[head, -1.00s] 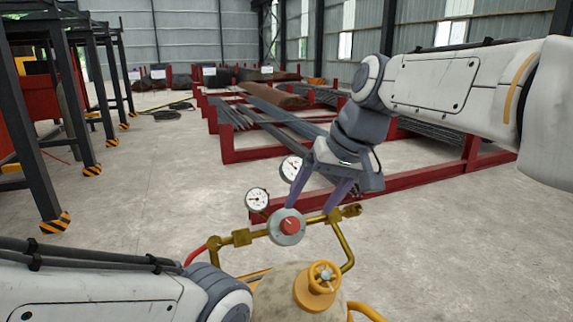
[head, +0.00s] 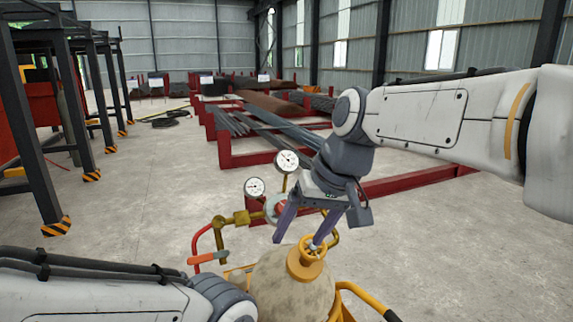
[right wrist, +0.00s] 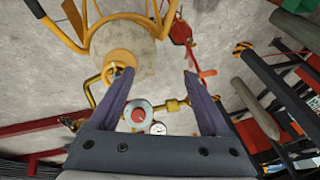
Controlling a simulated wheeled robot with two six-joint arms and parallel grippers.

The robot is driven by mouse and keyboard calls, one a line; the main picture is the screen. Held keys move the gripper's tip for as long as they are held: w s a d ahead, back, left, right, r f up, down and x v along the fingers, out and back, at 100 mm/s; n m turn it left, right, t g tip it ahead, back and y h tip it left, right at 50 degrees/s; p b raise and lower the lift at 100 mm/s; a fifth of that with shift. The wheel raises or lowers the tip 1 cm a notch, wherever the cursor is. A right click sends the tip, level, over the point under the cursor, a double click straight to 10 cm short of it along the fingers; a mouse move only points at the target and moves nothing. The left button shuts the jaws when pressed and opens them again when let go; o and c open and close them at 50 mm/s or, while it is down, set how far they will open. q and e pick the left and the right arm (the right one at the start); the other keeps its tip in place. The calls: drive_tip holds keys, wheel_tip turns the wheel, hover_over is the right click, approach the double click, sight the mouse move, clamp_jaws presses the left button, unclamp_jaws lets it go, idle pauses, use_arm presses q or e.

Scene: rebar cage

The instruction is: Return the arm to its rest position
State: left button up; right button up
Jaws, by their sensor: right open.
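My right gripper (head: 297,242) is open and empty, fingers pointing down over the tan gas cylinder (head: 285,288). One fingertip overlaps the yellow valve (head: 306,262) in the head view; I cannot tell whether they touch. The regulator's red knob (head: 282,206) is partly hidden behind a finger. In the right wrist view, the open jaws (right wrist: 158,72) show the yellow valve (right wrist: 119,58) beside one fingertip and the red knob (right wrist: 138,115) between the fingers, nearer the palm. My left arm comes in at the lower left; its gripper is out of frame.
Two white gauges (head: 254,187) and brass piping (head: 228,220) stand close behind my right gripper. A red-handled torch (head: 208,257) is left of the cylinder. Red racks (head: 226,148) with steel bars stand behind. Black posts (head: 38,130) are at left. Open floor lies between.

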drive_tip(key=s+d+f+n+g+h+b, duration=0.2)
drive_tip(key=s+f+n+g+b, duration=0.1)
drive_tip(key=s+f, duration=1.7)
drive_tip(key=shift+s+n+h, duration=0.4)
drive_tip(key=shift+s+n, duration=0.05)
drive_tip(key=shift+n, duration=0.45)
drive_tip(key=shift+f, duration=0.1)
idle(0.8)
